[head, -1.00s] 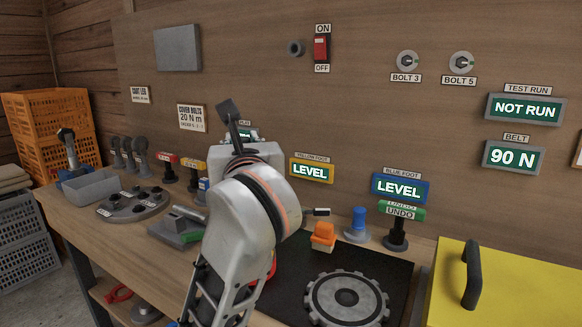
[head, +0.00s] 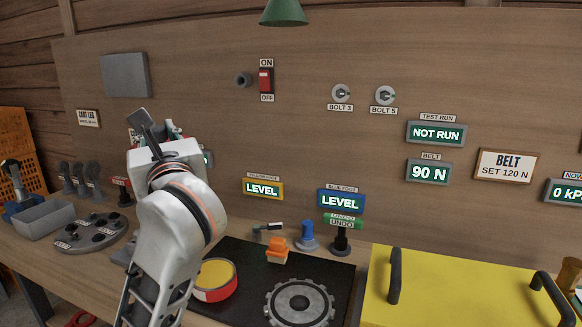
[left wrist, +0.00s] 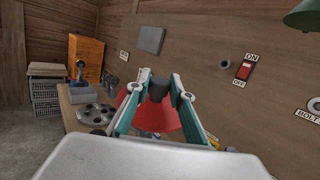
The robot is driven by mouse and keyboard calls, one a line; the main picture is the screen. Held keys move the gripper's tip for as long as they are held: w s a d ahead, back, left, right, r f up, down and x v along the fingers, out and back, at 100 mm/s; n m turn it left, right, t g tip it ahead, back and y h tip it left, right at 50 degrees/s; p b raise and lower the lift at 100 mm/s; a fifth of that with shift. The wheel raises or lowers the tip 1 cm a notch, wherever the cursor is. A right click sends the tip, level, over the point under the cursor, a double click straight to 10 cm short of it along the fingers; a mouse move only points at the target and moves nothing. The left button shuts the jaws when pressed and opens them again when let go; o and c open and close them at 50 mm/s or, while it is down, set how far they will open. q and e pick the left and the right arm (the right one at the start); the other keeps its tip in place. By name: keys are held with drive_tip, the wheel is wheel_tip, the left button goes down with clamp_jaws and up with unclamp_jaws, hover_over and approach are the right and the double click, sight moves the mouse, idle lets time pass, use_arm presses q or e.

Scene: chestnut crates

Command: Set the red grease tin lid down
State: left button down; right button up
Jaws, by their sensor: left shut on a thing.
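The red grease tin lid (left wrist: 190,121) is in my left gripper, in the left wrist view. The gripper's teal fingers (left wrist: 159,86) are shut on its dark knob (left wrist: 159,87). The lid is held up in front of the panel, clear of the bench. In the head view my left gripper (head: 171,132) is mostly hidden behind my own wrist. The open grease tin (head: 215,282), red and white with yellow grease inside, stands on the black mat (head: 245,258), partly behind my arm. My right gripper is not in view.
A grey gear (head: 300,302) and an orange-topped piece (head: 277,252) lie on the mat. A yellow cover (head: 460,297) with black handles is at right. A round grey tray (head: 92,232) is at left.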

use_arm(q)
drive_tip(key=s+a+f, duration=0.2)
drive_tip(key=a+f, duration=0.1)
drive_tip(key=f, duration=0.6)
drive_tip(key=s+a+f, duration=0.1)
drive_tip(key=a+f, duration=0.1)
drive_tip(key=f, duration=0.7)
drive_tip(key=s+d+f+m+t+h, duration=0.1)
drive_tip(key=s+d+f+m+h, duration=0.1)
drive_tip(key=f, duration=0.7)
drive_tip(key=s+d+f+m+t+h, duration=0.1)
drive_tip(key=s+d+f+m+h, duration=0.1)
drive_tip(key=s+f+h, duration=0.5)
wheel_tip(320, 180, down, 3)
drive_tip(key=shift+s+d+r+m+t+h, duration=0.1)
drive_tip(key=shift+s+d+m+t+h, duration=0.25)
drive_tip(key=shift+s+m, duration=0.75)
drive_tip(key=shift+s, duration=0.15)
drive_tip(key=shift+a+n, duration=0.1)
drive_tip(key=shift+n, duration=0.2)
